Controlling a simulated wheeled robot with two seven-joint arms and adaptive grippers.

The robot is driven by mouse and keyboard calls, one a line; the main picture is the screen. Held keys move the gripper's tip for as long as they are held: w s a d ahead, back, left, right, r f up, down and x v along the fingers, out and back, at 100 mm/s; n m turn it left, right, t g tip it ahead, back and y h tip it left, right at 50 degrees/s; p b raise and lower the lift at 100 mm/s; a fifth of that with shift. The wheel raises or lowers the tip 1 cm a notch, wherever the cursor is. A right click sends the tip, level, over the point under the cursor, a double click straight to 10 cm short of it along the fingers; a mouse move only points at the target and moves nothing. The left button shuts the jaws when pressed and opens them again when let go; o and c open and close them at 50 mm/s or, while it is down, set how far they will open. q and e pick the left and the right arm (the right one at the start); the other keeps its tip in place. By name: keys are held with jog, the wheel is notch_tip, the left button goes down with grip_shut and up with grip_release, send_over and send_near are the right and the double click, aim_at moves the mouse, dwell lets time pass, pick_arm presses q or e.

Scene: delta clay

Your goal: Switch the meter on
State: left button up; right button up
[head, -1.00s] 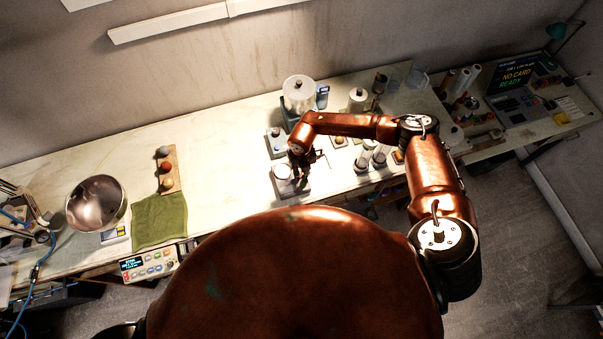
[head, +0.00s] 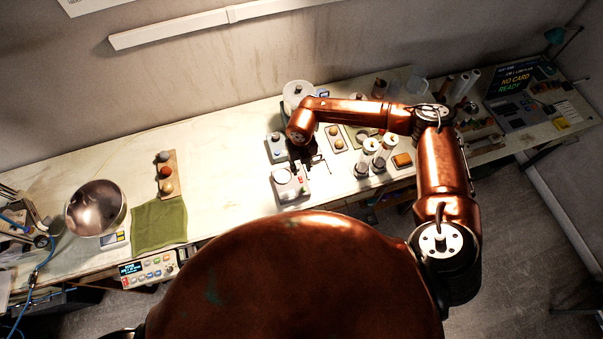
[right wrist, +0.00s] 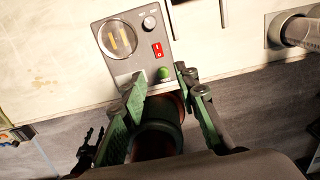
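The meter (head: 287,190) appears to be the small grey box near the bench's front edge, below my right gripper in the head view. In the right wrist view the meter (right wrist: 134,62) shows a round window with two yellowish bars, a grey knob (right wrist: 149,22), a red rocker switch (right wrist: 157,50) and a green dome (right wrist: 163,73). I cannot tell whether the dome is lit. My right gripper (head: 313,162) is above the bench by the meter. In the wrist view its green fingers (right wrist: 165,92) are apart and empty, tips near the meter's lower edge. My left gripper is not in view.
Small boxes and glass cylinders (head: 367,152) stand right of the meter, and a clear jar (head: 298,92) behind. A metal bowl (head: 96,207), green cloth (head: 160,226) and rack of balls (head: 165,175) are at left. The bench between cloth and meter is clear.

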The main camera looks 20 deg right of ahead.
notch_tip(320, 180, up, 2)
jog(key=shift+r, duration=0.25)
jog(key=shift+a, duration=0.1)
